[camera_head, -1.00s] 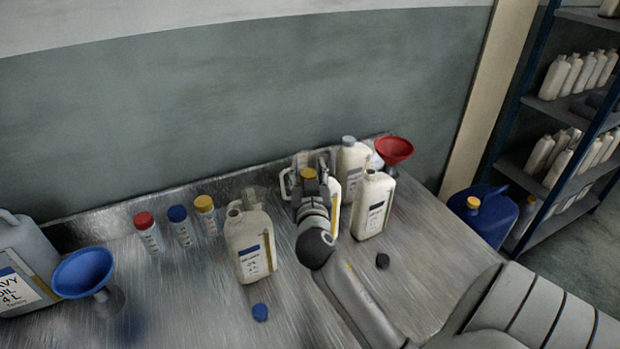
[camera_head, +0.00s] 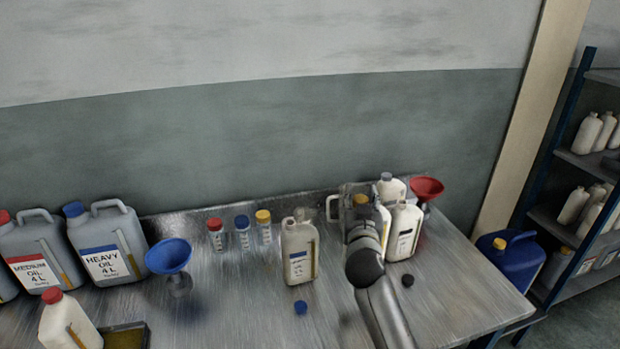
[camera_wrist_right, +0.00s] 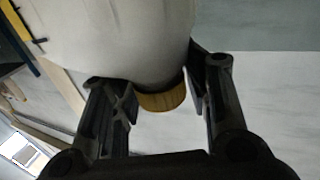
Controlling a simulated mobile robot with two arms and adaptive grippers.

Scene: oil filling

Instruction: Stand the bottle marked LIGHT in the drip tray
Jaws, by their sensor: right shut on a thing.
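My right gripper (camera_head: 361,203) is shut on a pale bottle with a yellow cap (camera_head: 360,199). In the right wrist view the bottle (camera_wrist_right: 125,45) fills the top, with its yellow cap (camera_wrist_right: 162,101) between the fingers. Its label is hidden, so I cannot read LIGHT on it. My arm covers much of it, and I cannot tell whether it touches the bench. A dark-rimmed tray with a yellowish floor (camera_head: 125,339), apparently the drip tray, is cut off at the lower left. A red-capped white bottle (camera_head: 66,324) stands in or beside it. My left gripper is out of view.
An open bottle (camera_head: 298,255) stands left of my gripper; white bottles (camera_head: 404,232) and a red funnel (camera_head: 427,188) crowd its right. A blue funnel (camera_head: 169,258), large oil cans (camera_head: 108,240) and small capped vials (camera_head: 242,233) stand further left. Loose caps lie in front.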

